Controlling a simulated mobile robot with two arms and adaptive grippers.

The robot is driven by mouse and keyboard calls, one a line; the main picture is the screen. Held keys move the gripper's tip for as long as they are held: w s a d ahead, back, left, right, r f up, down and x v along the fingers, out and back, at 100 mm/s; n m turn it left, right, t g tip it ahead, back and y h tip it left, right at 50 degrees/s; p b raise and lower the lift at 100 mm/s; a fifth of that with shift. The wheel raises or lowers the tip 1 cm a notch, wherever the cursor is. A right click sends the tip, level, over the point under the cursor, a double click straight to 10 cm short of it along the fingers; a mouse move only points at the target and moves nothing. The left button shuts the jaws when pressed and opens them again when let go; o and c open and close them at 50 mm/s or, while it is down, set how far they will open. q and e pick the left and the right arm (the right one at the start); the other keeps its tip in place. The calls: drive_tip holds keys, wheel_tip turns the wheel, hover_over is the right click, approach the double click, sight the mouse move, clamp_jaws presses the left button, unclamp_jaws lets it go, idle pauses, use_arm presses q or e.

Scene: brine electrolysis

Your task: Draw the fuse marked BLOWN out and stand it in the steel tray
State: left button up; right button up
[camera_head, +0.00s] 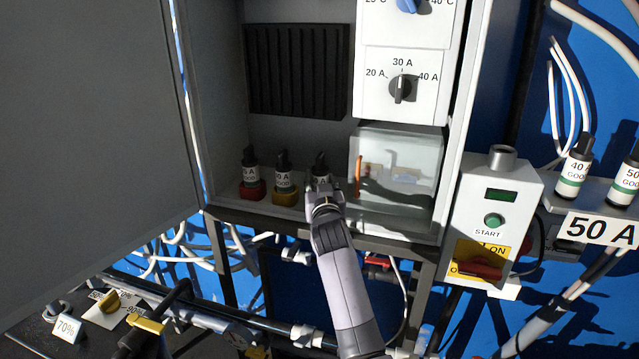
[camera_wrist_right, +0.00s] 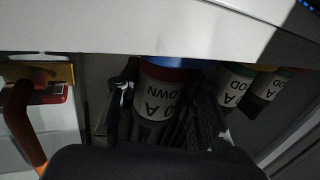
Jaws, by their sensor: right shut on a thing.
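I cannot make out the steel tray. My left gripper is not in view.
Two GOOD fuses stand to the left in a red holder (camera_head: 251,191) and a yellow holder (camera_head: 284,197). A clear box (camera_head: 412,190) with an orange handle is close on the right. Spare GOOD fuses (camera_head: 574,168) stand on a right-hand shelf. The cabinet door (camera_head: 90,130) is on the left.

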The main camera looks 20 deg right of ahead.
sight(321, 163)
drive_tip(key=shift+r+p, duration=0.6)
drive_tip(key=shift+r, duration=0.35)
drive_tip(key=shift+r+p, duration=1.75)
drive_tip(key=shift+r, duration=0.5)
drive_tip(key=shift+f, duration=0.1)
